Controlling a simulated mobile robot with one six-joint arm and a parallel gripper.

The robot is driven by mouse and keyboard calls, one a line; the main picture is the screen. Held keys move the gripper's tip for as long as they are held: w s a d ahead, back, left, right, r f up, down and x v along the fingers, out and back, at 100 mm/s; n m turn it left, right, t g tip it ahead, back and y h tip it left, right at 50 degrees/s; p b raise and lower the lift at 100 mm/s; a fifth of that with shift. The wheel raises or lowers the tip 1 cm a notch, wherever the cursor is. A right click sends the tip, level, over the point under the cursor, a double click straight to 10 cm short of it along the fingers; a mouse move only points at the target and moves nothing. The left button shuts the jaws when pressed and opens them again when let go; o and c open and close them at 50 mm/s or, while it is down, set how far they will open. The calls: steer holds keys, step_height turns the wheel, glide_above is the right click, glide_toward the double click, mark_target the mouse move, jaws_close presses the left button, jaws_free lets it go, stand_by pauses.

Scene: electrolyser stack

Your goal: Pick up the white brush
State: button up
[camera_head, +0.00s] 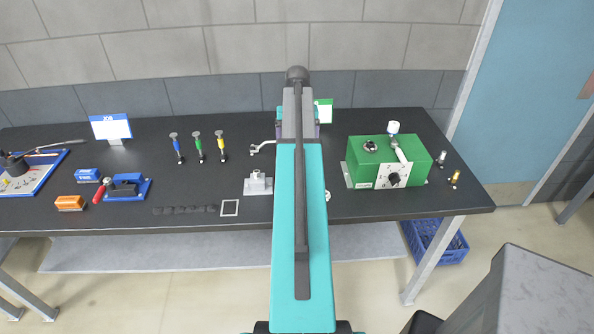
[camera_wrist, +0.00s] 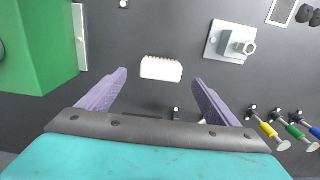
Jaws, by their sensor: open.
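The white brush (camera_wrist: 161,69) lies on the dark table in the wrist view, a pale block with a toothed upper edge. My gripper (camera_wrist: 160,79) is open, with its two purple fingers apart. In that view the brush appears between and just beyond the fingertips, with gaps on both sides; nothing is held. The height of the fingers above the table is hard to tell. In the head view my teal arm hides the brush and most of the gripper.
A green box (camera_head: 388,163) stands right of my arm. A metal block with a nut (camera_head: 258,184) stands left, also in the wrist view (camera_wrist: 230,42). Several coloured-handled tools (camera_head: 199,147) stand at the back.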

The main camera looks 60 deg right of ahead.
steer(key=shift+f, duration=0.6)
steer(key=shift+f+b, duration=2.05)
steer(key=shift+f, duration=0.55)
steer(key=c, duration=1.2)
steer(key=shift+o, duration=0.2)
steer(key=shift+r, duration=0.15)
steer(key=shift+r+p, duration=1.45)
steer(key=shift+r, duration=0.4)
steer(key=s+a+p, duration=0.1)
steer(key=s+a, duration=0.3)
steer(key=a, duration=0.3)
steer(key=s+a+r+p, duration=0.1)
steer(key=s+a+p, duration=0.1)
steer(key=s+a, duration=0.2)
steer(key=a, duration=0.2)
steer(key=shift+a+p, duration=0.3)
steer(key=shift+a, duration=0.1)
